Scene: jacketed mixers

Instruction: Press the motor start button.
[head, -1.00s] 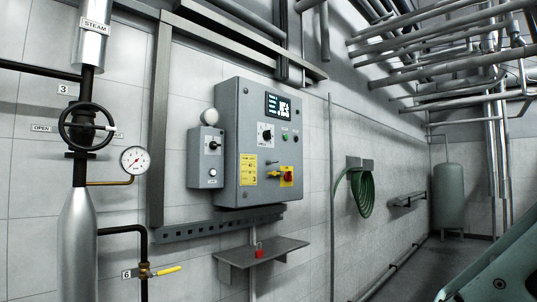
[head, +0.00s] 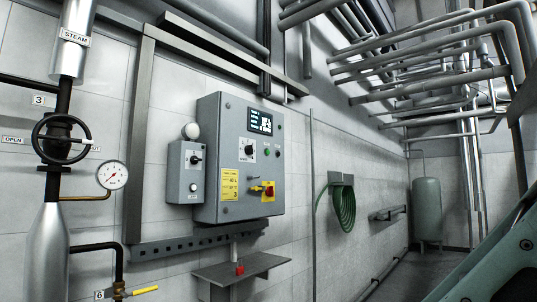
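A grey control panel (head: 210,208) is mounted on the tiled wall, left of centre. Its front has a lit display (head: 260,121), a selector knob (head: 248,150) on a white plate, and a small green button (head: 267,152) with a darker button (head: 278,153) to its right. Their labels are too small to read, so I cannot confirm which is motor start. Below is a red rotary switch on a yellow plate (head: 268,190). A smaller grey box (head: 178,178) at its left carries a black knob and a pale round button (head: 193,187). My gripper is not in view.
A shelf (head: 215,272) with a red padlock (head: 239,269) juts out below the panel. Steam piping with a handwheel (head: 62,139) and gauge (head: 112,175) stands at left. A green hose (head: 342,208) hangs right of the panel. A tank (head: 427,210) stands farther back.

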